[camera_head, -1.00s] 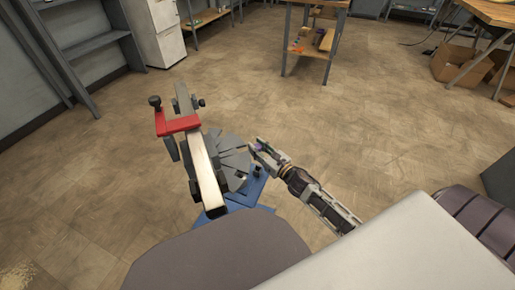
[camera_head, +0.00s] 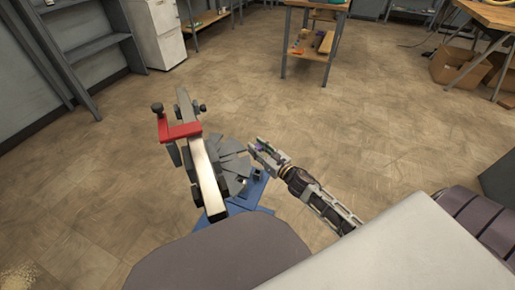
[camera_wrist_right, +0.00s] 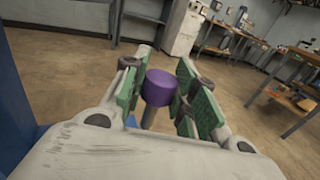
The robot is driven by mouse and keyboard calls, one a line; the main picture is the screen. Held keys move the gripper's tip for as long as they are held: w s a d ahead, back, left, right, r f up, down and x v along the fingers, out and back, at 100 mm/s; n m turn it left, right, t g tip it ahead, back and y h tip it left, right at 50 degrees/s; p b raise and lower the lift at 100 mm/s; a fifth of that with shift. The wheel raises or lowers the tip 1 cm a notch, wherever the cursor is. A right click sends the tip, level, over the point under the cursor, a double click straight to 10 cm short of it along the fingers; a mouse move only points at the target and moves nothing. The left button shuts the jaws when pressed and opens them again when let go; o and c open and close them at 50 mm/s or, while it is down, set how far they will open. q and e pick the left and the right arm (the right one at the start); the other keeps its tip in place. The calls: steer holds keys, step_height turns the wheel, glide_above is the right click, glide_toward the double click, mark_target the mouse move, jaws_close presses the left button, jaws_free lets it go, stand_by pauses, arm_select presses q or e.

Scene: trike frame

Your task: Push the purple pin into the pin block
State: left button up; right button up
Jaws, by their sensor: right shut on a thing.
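My right gripper (camera_head: 252,146) reaches in from the lower right, beside the trike frame. It is shut on the purple pin (camera_head: 259,149). In the right wrist view the pin's round purple head (camera_wrist_right: 160,87) sits between the green-padded fingers, and its grey shank (camera_wrist_right: 148,117) shows below the head. The trike frame (camera_head: 208,178) is a long light bar with a red clamp (camera_head: 180,131) and grey plates, on a blue base (camera_head: 246,193). I cannot clearly make out the pin block among the grey parts beside the bar. My left gripper is not in view.
A small table (camera_head: 309,55) with items on its shelf stands at the back. Cardboard boxes (camera_head: 462,70) lie under a wooden workbench at the right. Shelving (camera_head: 85,45) and a white cabinet (camera_head: 160,30) line the left wall. The floor around the frame is clear.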

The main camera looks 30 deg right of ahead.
mark_target(257, 146)
steer(key=shift+r+p, duration=1.25)
steer(key=shift+r, duration=0.3)
